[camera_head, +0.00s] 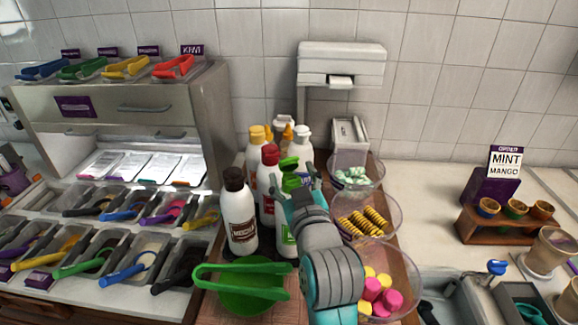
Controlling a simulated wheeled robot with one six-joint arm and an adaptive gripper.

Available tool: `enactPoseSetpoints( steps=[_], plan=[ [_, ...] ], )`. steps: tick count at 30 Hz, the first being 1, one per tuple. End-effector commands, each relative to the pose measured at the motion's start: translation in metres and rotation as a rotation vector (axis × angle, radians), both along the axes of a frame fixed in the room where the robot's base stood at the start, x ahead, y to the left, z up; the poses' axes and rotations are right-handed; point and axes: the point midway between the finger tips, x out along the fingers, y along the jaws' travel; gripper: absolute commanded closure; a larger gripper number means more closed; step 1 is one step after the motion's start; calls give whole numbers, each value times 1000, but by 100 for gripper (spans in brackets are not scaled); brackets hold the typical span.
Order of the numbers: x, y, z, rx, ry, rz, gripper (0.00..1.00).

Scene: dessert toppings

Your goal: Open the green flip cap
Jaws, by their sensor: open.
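The green flip cap (291,181) is on a white bottle with a green label (287,239), in the middle of the bottle group. A separate-looking green piece (289,162) shows just above it; I cannot tell surely whether this is its raised lid. My gripper (292,175) is open at the cap, with one finger on each side. Whether the fingers touch the cap is unclear. My gripper and arm hide the right part of the bottle.
A brown-capped bottle (239,217) and a red-capped bottle (268,189) stand close on the left. White- and yellow-capped bottles stand behind. Green tongs (240,268) lie on a green bowl in front. Clear bowls of sweets (394,212) line the right side.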

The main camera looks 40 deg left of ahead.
Motion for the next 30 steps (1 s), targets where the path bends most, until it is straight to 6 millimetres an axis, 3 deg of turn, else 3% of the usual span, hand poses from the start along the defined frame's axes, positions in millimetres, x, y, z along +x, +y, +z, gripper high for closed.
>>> enactPoseSetpoints(
  steps=[7, 19, 20, 27, 30],
  plan=[
    [20, 24, 0, 0, 0, 1, 32],
    [25, 29, 0, 0, 0, 0, 32],
    [25, 29, 0, 0, 0, 0, 34],
    [25, 29, 0, 0, 0, 0, 93],
    [25, 29, 0, -1, 1, 0, 93]
  ],
)
